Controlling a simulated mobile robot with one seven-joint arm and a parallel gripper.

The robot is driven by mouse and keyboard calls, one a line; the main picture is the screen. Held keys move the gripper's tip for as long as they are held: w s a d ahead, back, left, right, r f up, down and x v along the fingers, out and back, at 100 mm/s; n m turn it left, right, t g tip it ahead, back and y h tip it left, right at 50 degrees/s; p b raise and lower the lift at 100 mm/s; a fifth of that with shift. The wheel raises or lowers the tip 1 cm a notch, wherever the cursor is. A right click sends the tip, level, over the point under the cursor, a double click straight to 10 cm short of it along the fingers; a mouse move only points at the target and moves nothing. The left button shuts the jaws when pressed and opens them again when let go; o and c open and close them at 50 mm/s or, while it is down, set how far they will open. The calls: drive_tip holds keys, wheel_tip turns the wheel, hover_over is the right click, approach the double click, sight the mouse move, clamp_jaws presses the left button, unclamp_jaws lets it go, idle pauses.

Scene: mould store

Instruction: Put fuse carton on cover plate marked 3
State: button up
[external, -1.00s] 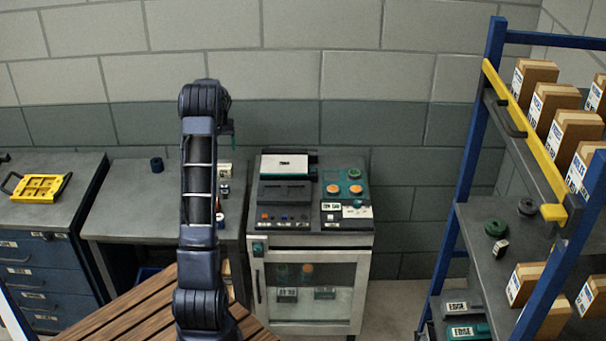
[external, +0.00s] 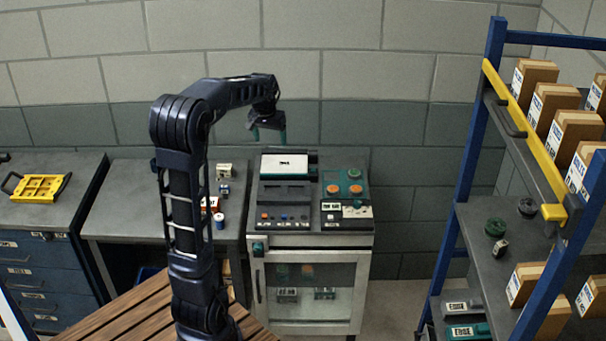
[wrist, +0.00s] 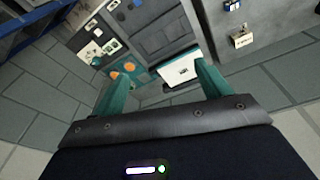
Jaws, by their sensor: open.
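My gripper (external: 269,135) is open and empty, in the air above the back of the grey machine (external: 284,227); its teal fingers (wrist: 158,78) frame the machine's top in the wrist view. A small pale carton with a dark label (external: 224,170) stands on the bench left of the machine and also shows in the wrist view (wrist: 242,39). I cannot tell which is the fuse carton. Round orange and green plates sit on a teal panel (external: 344,183) at the machine's right. No number 3 is readable.
A white-topped block (external: 284,164) rises at the machine's back, below my gripper. A blue and white can (external: 219,220) is on the bench. A blue rack (external: 470,150) with several cartons stands right. A yellow tray (external: 38,187) lies far left. The bench's left part is clear.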

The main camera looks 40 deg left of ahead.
drive_tip(key=s+d+r+m+t, duration=0.1)
drive_tip(key=s+d+r+m, duration=0.1)
drive_tip(key=s+d, duration=0.8)
drive_tip(key=s+d+r+m+t, duration=0.1)
drive_tip(key=s+d+r+m, duration=0.1)
drive_tip(key=s+d, duration=0.8)
drive_tip(key=s+d+f+m, duration=0.1)
drive_tip(key=s+d+f, duration=0.3)
drive_tip(key=s+d, duration=0.3)
drive_tip(key=shift+t+h, duration=0.3)
